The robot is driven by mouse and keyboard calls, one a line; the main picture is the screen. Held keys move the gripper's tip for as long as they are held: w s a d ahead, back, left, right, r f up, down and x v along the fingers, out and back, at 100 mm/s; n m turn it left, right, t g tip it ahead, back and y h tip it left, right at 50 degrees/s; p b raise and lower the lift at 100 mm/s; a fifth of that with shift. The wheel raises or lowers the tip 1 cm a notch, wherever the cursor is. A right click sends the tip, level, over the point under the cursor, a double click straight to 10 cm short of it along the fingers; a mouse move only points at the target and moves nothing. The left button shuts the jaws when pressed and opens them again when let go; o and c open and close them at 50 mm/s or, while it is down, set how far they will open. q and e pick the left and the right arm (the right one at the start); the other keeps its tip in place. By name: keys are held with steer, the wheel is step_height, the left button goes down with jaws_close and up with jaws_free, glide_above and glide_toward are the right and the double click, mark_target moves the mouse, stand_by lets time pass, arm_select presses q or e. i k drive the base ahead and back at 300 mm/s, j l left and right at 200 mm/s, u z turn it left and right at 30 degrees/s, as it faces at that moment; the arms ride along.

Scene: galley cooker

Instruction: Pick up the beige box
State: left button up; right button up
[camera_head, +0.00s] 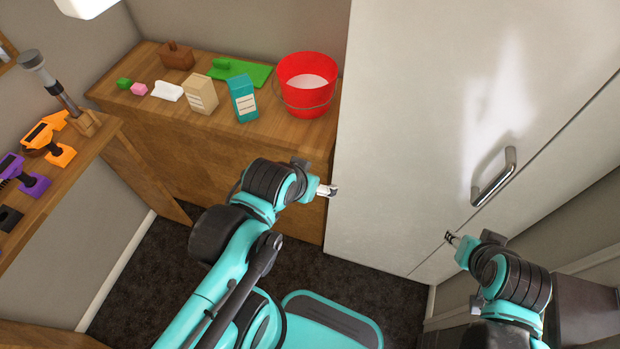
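The beige box (201,94) stands upright on the wooden counter (150,118), with pale label marks on its front. My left gripper (334,190) is in front of the counter, below and right of the box and well apart from it. It points right toward the white cabinet, and its fingers are too small to tell open from shut. My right gripper (449,237) is in front of the cabinet, far from the box. Its small dark fingertips look slightly apart, with nothing between them.
A teal box (243,100) stands right of the beige box, and a white cloth-like item (168,91) lies left. A red bucket (307,86), green board (243,72) and brown block (176,57) share the counter. A tall white cabinet (420,120) bounds the right.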

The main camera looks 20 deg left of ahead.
mark_target(200, 91)
steer(key=u, duration=1.7)
steer(key=j+z, duration=0.25)
steer(key=j, duration=0.2)
steer(key=i+j+z, duration=0.35)
steer(key=j, duration=0.2)
steer(key=i+j+z, duration=0.2)
steer(key=j+z, duration=0.15)
steer(key=j, duration=0.25)
steer(key=i+j+z, duration=0.45)
steer(key=i, duration=0.25)
